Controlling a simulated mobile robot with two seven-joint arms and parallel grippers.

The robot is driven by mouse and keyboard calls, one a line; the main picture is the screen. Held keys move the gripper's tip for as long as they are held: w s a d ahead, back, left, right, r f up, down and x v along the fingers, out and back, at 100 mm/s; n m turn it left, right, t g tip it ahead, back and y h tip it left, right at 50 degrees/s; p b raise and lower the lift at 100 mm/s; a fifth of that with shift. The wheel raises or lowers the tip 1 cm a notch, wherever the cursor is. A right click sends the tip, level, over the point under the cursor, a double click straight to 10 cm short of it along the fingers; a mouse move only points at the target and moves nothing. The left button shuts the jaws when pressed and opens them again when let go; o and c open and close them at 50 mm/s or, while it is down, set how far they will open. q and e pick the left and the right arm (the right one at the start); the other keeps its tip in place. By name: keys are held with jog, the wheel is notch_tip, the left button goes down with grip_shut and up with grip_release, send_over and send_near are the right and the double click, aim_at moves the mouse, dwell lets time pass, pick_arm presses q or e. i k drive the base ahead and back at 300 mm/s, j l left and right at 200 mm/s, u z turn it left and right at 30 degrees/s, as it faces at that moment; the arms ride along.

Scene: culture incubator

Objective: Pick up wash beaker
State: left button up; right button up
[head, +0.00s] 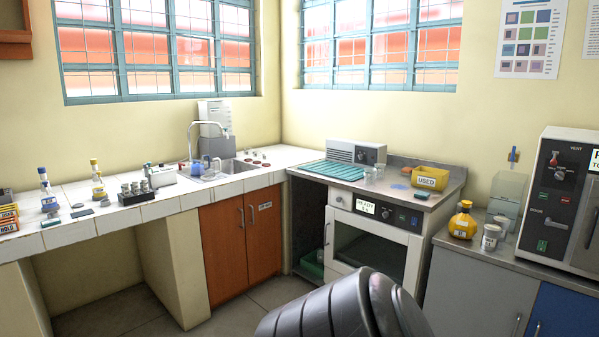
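No vessel in the head view carries a readable wash beaker label. Two small clear glass vessels (374,173) stand on the metal top of the oven-like unit, between the teal ribbed mat and the yellow bin. A small bluish vessel (197,168) stands at the left edge of the sink, and I cannot tell if it is a beaker. A dark grey rounded part at the bottom centre looks like one of my arm links. Neither of my grippers shows.
The sink (232,170) with its tap is set in the white tiled counter (150,208). The yellow USED bin (430,177), a teal ribbed mat (332,169) and a glass-doored unit (370,248) are right of it. An amber bottle (462,222) stands on the right cabinet. Floor is clear before the orange cupboard.

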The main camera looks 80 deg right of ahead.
aim_at(380, 167)
jog(key=l+z, duration=0.2)
jog(key=z, duration=2.8)
jog(key=i+j, duration=0.1)
jog(key=i, duration=0.55)
jog(key=i+j+z, duration=0.15)
jog(key=i, duration=0.55)
jog(key=i+j, duration=0.45)
jog(key=i, duration=0.2)
jog(key=i+j, duration=0.45)
jog(key=i, duration=0.2)
jog(key=i+j, duration=0.45)
jog(key=i, duration=0.2)
